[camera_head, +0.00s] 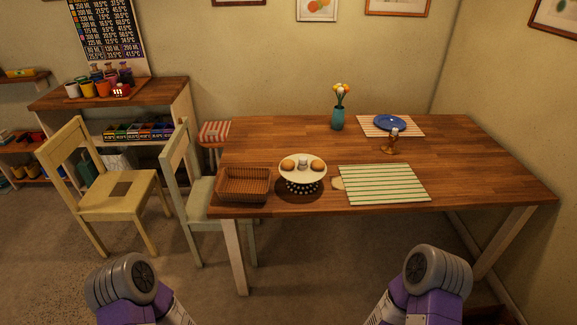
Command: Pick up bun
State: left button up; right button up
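Two round golden-brown buns sit on a white raised stand (303,174) near the front edge of the wooden table. One bun (288,164) is on the left of the stand and the other bun (317,165) is on the right. A small pale object (303,163) sits between them, too small to make out. The stand has a dark, white-dotted base on a dark round mat. Only grey and purple links of my two arms show at the bottom, apart from the table. Neither gripper is in view.
A brown wicker basket (243,184) is left of the stand, and a green-striped placemat (383,184) is right of it. A candle holder (390,142), a teal vase (338,119) and a blue plate (389,122) stand farther back. Chairs (194,195) are at the left.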

aim_at(287, 164)
jog(key=u, duration=0.25)
jog(key=k, duration=0.35)
jog(key=u, duration=1)
jog(key=k, duration=0.95)
jog(key=u, duration=0.75)
jog(key=i, duration=1.9)
jog(key=z, duration=0.85)
jog(key=i, duration=1.65)
jog(key=z, duration=1.3)
